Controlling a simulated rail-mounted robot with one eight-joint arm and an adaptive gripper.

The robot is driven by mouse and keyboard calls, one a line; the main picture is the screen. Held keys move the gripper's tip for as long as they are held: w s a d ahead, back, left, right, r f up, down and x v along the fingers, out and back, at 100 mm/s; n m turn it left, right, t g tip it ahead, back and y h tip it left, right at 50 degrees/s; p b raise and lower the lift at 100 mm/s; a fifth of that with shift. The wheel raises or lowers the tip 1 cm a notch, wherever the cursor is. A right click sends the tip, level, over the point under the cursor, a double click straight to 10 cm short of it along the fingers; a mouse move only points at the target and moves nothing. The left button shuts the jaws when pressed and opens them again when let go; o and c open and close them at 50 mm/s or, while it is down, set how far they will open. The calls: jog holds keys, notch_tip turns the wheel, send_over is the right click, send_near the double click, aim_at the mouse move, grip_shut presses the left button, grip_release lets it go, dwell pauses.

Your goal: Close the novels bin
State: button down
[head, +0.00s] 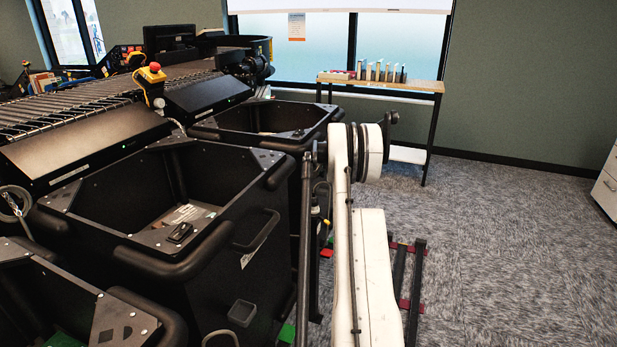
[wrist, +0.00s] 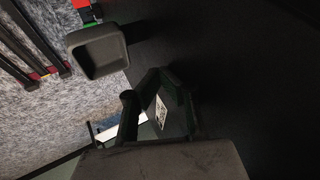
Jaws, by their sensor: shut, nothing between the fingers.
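Black open-topped bins stand along the sorter at the left in the head view: a far bin (head: 317,133), a middle bin (head: 205,258) and a near bin (head: 145,308). I cannot read which is the novels bin. The middle bin has a loop handle (head: 257,230) and a small square cup on its outer face. In the wrist view my gripper (wrist: 158,74) is shut and empty, in front of a dark panel. A square grey cup (wrist: 98,50) lies to its upper left. A small pale label (wrist: 160,110) shows between the finger links. In the head view the gripper cannot be made out.
My white arm stands right of the bins. The roller deck (head: 60,118) runs behind them. A shelf table (head: 400,83) with upright books stands at the back by the window. Carpet (head: 510,240) at the right is clear up to a white cabinet (head: 606,185).

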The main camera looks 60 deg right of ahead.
jog(key=shift+w+a+r, duration=0.1)
jog(key=shift+w+r, duration=0.05)
jog(key=shift+w, duration=0.25)
jog(key=s, duration=0.5)
jog(key=shift+d+r, duration=0.4)
jog(key=p+v, duration=0.2)
jog(key=v, duration=0.7)
jog(key=shift+f, duration=0.15)
jog(key=shift+s, duration=0.1)
